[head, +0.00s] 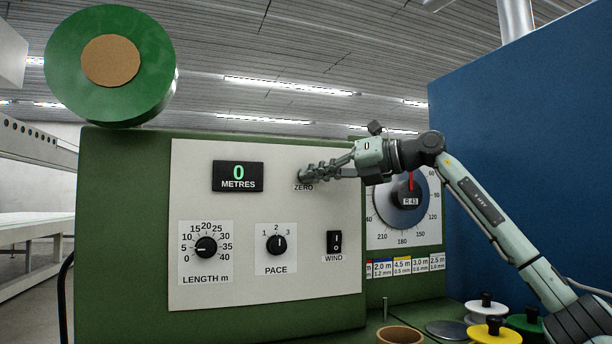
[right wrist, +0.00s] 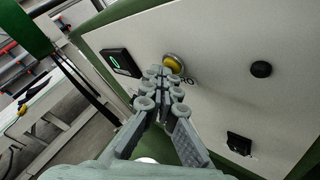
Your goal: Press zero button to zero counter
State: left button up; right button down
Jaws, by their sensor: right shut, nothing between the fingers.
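The counter display (head: 238,176) on the pale panel reads 0 above the word METRES. The ZERO label (head: 303,188) is to its right. My right gripper (head: 304,174) reaches in from the right and is shut and empty, its fingertips at the spot above that label, so the button is hidden in the head view. In the right wrist view the yellow zero button (right wrist: 173,63) shows just beyond the shut fingertips (right wrist: 160,72). Whether they touch it I cannot tell. The display (right wrist: 120,62) is also in that view. My left gripper is not in view.
The panel (head: 320,285) also carries a LENGTH knob (head: 206,247), a PACE knob (head: 277,244) and a WIND switch (head: 334,242). A round dial (head: 388,214) is behind my right arm. Coloured spools (head: 494,331) stand low at right. A blue wall (head: 540,110) rises behind.

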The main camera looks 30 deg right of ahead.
jog(key=shift+s, duration=0.15)
jog(key=shift+s+a+b, duration=0.2)
jog(key=shift+s+b, duration=0.1)
jog(key=shift+s, duration=0.45)
jog(key=shift+s+a+b, duration=0.2)
jog(key=shift+s+b, duration=0.05)
jog(key=shift+s, duration=0.55)
jog(key=shift+s+a+b, duration=0.2)
jog(key=shift+s+b, duration=0.1)
jog(key=shift+s, duration=0.55)
jog(key=shift+s+a+b, duration=0.2)
jog(key=shift+s+b, duration=0.05)
jog(key=shift+s, duration=0.55)
jog(key=shift+f, duration=0.15)
